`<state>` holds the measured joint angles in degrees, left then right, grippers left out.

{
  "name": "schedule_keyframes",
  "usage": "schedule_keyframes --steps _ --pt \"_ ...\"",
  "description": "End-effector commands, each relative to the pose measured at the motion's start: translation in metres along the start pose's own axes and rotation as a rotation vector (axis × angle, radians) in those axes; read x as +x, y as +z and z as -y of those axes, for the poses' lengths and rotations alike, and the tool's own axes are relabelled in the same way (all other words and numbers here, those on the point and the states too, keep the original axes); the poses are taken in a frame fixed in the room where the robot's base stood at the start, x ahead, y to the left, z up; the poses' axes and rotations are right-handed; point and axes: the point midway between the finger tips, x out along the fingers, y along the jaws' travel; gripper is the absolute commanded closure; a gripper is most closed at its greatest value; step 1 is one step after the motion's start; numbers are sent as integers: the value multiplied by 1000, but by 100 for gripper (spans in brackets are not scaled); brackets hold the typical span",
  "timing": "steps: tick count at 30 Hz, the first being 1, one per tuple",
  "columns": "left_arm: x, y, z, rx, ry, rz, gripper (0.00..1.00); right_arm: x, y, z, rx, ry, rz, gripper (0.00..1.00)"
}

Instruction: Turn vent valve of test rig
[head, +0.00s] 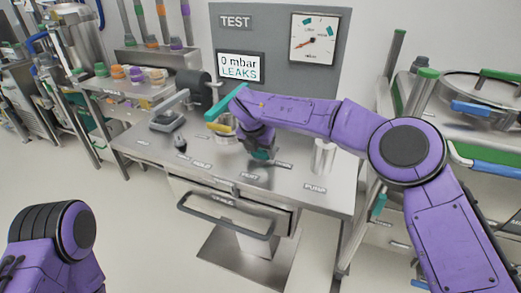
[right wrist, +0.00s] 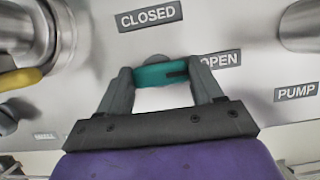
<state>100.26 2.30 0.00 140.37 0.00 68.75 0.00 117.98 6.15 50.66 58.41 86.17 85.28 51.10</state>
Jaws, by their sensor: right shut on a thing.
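The vent valve's teal handle (right wrist: 158,75) lies between the fingertips of my right gripper (right wrist: 163,82) in the right wrist view. The gripper is shut on it. The handle lies near crosswise, between the CLOSED label (right wrist: 148,17) above and the OPEN label (right wrist: 219,60) to the right. In the head view my right gripper (head: 261,147) reaches down to the steel bench top, and a bit of the teal handle (head: 262,155) shows below it; the wrist hides the rest. Of my left arm only a part shows at the lower left; its gripper is out of view.
The test rig's bench (head: 225,170) carries a grey panel with a display (head: 239,67) reading "0 mbar LEAKS" and a dial gauge (head: 313,38). A teal bar (head: 226,101) and a yellow handle (head: 220,128) stand close behind my wrist. A steel cylinder (head: 323,157) stands to the right.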

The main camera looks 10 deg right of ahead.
Motion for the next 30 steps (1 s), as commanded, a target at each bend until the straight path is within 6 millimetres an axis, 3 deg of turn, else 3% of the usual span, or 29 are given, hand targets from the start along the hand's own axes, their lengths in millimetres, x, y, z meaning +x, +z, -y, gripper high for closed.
schedule_keyframes --steps 5,6,8,16,19,30 --pt "0 0 0 0 0 0 8 -1 2 0 3 2 3 64" --pt "0 0 0 0 0 0 8 -1 2 0 3 2 3 24" --pt "0 0 0 0 0 0 8 -1 1 0 3 2 2 8" --pt "0 0 0 0 0 0 8 -1 1 0 1 1 1 8" --pt "2 1 0 0 0 0 8 -10 1 0 1 3 3 8" --pt "8 3 -1 0 0 0 8 -90 1 0 2 3 3 8"
